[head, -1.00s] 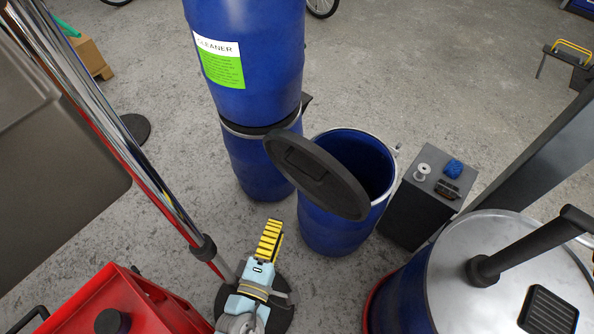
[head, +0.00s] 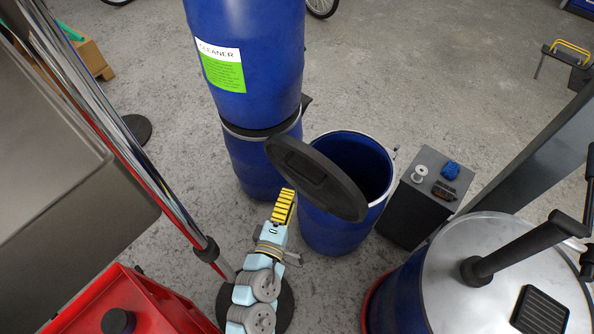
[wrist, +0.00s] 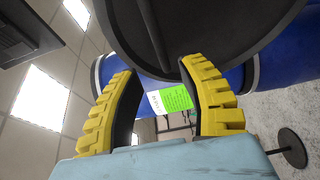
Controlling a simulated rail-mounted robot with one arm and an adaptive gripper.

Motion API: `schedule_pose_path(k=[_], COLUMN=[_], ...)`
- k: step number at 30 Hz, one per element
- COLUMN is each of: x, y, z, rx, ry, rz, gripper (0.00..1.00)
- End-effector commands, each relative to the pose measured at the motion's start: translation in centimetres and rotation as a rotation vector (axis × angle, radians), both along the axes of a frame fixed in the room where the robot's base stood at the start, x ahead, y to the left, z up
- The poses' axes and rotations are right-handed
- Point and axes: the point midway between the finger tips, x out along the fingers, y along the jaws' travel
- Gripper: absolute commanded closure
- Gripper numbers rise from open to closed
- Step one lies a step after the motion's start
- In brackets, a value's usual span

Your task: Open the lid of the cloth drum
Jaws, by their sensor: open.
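The cloth drum (head: 335,232) is an open-topped blue drum in the middle of the head view. Its black round lid (head: 300,165) stands tilted over the left part of the opening, leaving the dark inside showing on the right. My gripper (head: 287,195), with yellow ribbed fingers, is just left of the drum, close to the lid's lower left side. In the wrist view my gripper (wrist: 158,75) has its fingers spread, with nothing held between them. The dark lid (wrist: 215,25) fills the top there, near the right fingertip. I cannot tell whether they touch.
Two stacked blue drums (head: 245,65) with a cleaner label stand behind left. A dark box (head: 412,208) with small items is right of the cloth drum. A metal-topped drum (head: 460,250) stands front right, a red box (head: 125,305) front left. Open floor lies behind.

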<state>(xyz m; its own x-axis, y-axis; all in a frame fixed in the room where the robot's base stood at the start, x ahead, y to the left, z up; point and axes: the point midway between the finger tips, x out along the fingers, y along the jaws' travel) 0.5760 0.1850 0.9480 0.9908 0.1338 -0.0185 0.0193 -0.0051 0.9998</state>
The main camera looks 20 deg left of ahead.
Motion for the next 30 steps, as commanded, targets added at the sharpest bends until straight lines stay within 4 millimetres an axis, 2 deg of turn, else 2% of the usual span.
schedule_pose_path(k=[12,18,24,30], x=[5.2,7.0,8.0,8.1], y=[0.6,0.9,1.0,1.1], z=[0.1,0.0,-0.1,-0.2], rx=[0.001,0.001,0.001,0.001], ry=[0.001,0.000,0.000,0.001], rz=[-0.003,-0.001,-0.001,-0.001], gripper=[0.59,0.59,0.59,0.59])
